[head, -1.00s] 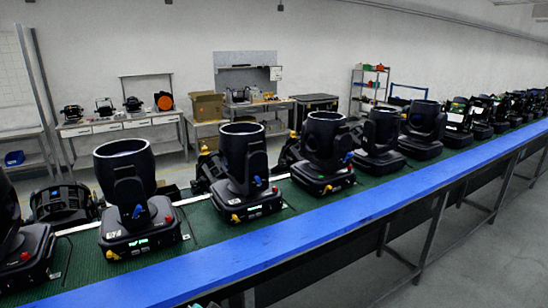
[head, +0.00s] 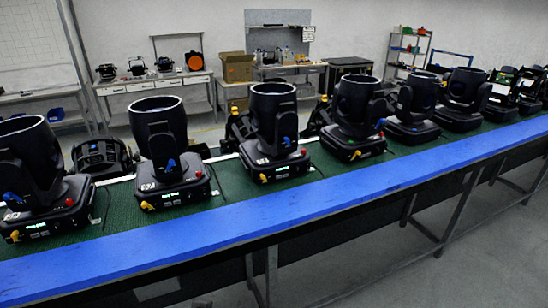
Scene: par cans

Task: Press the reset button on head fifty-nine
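A row of black moving heads stands on the green belt (head: 112,213). The nearest ones are at far left (head: 34,180), left of centre (head: 170,150), centre (head: 275,130) and right of centre (head: 355,115). Each of these bases has a lit display, a yellow part and a small red button-like part, such as the red part on the left-of-centre head (head: 198,174). White markings on the bases are too small to read surely, so I cannot tell which is head fifty-nine. Neither of my grippers is in view.
A blue rail (head: 300,216) runs along the near side of the belt, on grey legs (head: 455,212). More heads continue to the far right. Behind are a bench (head: 150,84), a cardboard box (head: 237,67) and a shelf rack (head: 408,50). Bare floor (head: 450,270) lies at lower right.

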